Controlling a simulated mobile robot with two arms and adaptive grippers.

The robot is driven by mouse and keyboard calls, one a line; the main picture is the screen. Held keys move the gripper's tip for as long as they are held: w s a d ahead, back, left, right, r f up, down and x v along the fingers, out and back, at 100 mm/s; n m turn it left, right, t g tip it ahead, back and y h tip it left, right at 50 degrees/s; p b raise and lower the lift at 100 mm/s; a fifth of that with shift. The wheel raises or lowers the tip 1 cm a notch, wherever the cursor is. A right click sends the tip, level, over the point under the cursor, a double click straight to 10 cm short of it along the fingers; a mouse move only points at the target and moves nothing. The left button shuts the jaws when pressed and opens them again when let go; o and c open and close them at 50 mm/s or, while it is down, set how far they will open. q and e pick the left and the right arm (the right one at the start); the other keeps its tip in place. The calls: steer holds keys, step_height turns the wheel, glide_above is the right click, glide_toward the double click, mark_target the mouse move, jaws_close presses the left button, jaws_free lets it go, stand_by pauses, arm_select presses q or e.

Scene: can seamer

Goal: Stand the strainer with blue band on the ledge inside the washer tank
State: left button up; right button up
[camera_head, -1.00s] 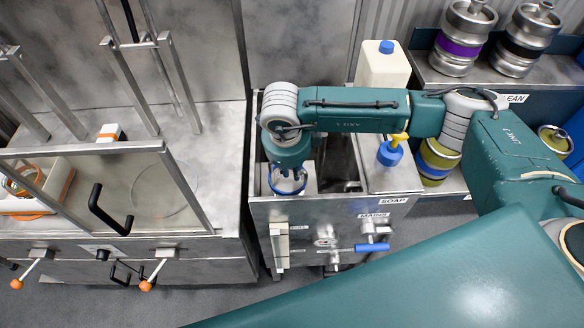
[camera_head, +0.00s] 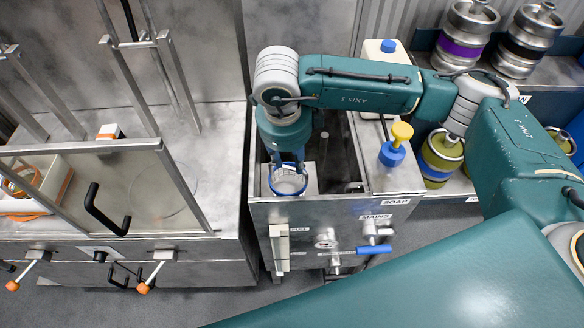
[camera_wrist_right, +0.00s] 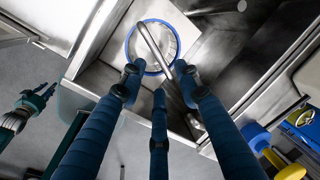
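The strainer with blue band (camera_head: 289,181) stands upright on the pale ledge (camera_head: 311,184) in the front left of the washer tank (camera_head: 262,210). In the right wrist view the strainer (camera_wrist_right: 152,42) shows as a blue ring around pale mesh, with a metal pipe crossing in front of it. My right gripper (camera_head: 289,158) is above the strainer. In the right wrist view its fingers (camera_wrist_right: 158,80) are spread apart, with nothing held between them. What seems to be my left gripper (camera_wrist_right: 44,92) shows small at the left of that view; its opening is unclear.
A yellow-topped blue soap pump (camera_head: 394,148) and a white jug (camera_head: 384,66) stand right of and behind the tank. A blue-handled valve (camera_head: 373,249) sticks out in front. The seamer cabinet (camera_head: 170,190) is on the left. Kegs (camera_head: 468,35) stand on a shelf at right.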

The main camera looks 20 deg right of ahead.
steer(key=r, duration=0.5)
steer(key=shift+s+a+b, duration=0.3)
steer(key=shift+s+b, duration=0.05)
steer(key=shift+s, duration=0.05)
steer(key=shift+f, duration=0.1)
